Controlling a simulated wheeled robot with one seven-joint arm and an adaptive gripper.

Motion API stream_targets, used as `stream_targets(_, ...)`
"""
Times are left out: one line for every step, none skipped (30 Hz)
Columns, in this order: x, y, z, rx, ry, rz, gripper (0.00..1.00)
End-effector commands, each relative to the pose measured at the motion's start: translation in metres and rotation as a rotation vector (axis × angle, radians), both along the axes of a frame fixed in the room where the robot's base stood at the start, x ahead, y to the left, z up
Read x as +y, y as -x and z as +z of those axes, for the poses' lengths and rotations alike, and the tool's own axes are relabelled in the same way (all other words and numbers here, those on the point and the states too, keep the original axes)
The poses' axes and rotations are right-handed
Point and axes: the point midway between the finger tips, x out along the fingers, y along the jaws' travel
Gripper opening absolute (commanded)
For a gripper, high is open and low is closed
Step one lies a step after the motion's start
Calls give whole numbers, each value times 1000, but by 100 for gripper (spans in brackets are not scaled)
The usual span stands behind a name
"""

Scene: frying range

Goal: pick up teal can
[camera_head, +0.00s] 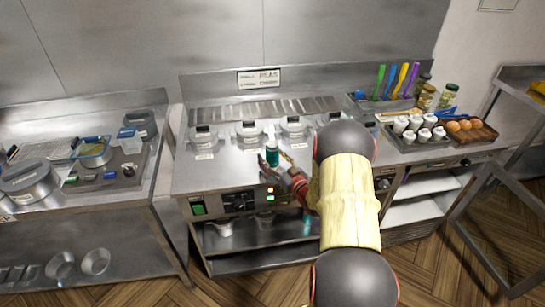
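The teal can (272,154) stands out against the steel counter near its front, left of my yellow arm. It looks upright, with a paler part at its top. My gripper (274,163) reaches in from the right, with one dark finger left of the can and the other on its right. The can shows between the fingers. The view is too small to tell whether the fingers touch it or whether the can rests on the counter. The can's lower part is partly hidden by the gripper.
Several lidded containers (249,133) stand along the back of the counter (220,172). A dark tray (433,144) with white cups is at the right, beside a wooden tray with round brown items. My arm hides the counter's middle right.

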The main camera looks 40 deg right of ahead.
Motion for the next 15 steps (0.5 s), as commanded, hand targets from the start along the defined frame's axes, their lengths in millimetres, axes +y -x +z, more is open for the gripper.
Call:
stream_targets(0, 0, 0, 0, 0, 0, 56)
stream_targets(0, 0, 0, 0, 0, 0, 55)
stream_targets(0, 0, 0, 0, 0, 0, 52)
stream_targets(0, 0, 0, 0, 0, 0, 51)
stream_targets(0, 0, 0, 0, 0, 0, 49)
stream_targets(0, 0, 0, 0, 0, 0, 47)
stream_targets(0, 0, 0, 0, 0, 0, 45)
stream_targets(0, 0, 0, 0, 0, 0, 43)
stream_targets(0, 0, 0, 0, 0, 0, 41)
stream_targets(0, 0, 0, 0, 0, 0, 39)
stream_targets(0, 0, 0, 0, 0, 0, 38)
stream_targets(0, 0, 0, 0, 0, 0, 35)
stream_targets(0, 0, 0, 0, 0, 0, 34)
stream_targets(0, 0, 0, 0, 0, 0, 32)
stream_targets(0, 0, 0, 0, 0, 0, 30)
